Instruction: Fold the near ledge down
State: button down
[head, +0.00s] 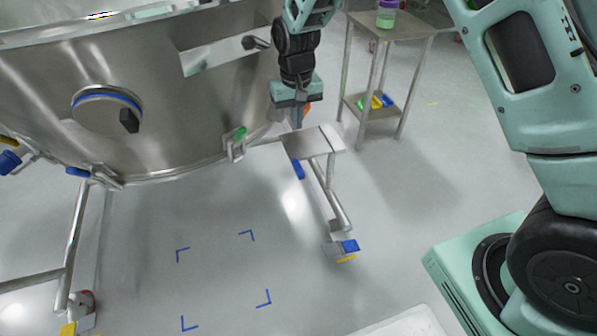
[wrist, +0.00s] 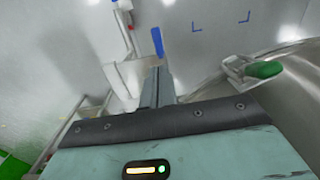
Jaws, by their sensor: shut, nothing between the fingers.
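The near ledge (head: 318,143) is a small flat metal plate beside the big steel vessel, above a caster leg. It looks raised and about level in the head view. A blue tab (head: 298,169) hangs under its left edge; a blue tab also shows in the wrist view (wrist: 157,42). My gripper (head: 297,122) is over the ledge's far edge, pointing down. Its fingers (wrist: 158,80) are shut and empty in the wrist view. I cannot tell whether they touch the ledge. The fingertips are partly hidden in the head view.
A caster (head: 343,248) stands below the ledge. A side table (head: 395,27) holds a jar (head: 387,15). Floor with blue corner marks (head: 247,234) is clear.

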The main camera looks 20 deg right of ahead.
aim_at(298, 168)
jog(key=f+b, duration=0.1)
jog(key=f, duration=0.4)
jog(key=f+b, duration=0.2)
jog(key=f, duration=0.3)
jog(key=w+f+b, duration=0.1)
jog(key=f, duration=0.5)
jog(key=shift+d, duration=0.3)
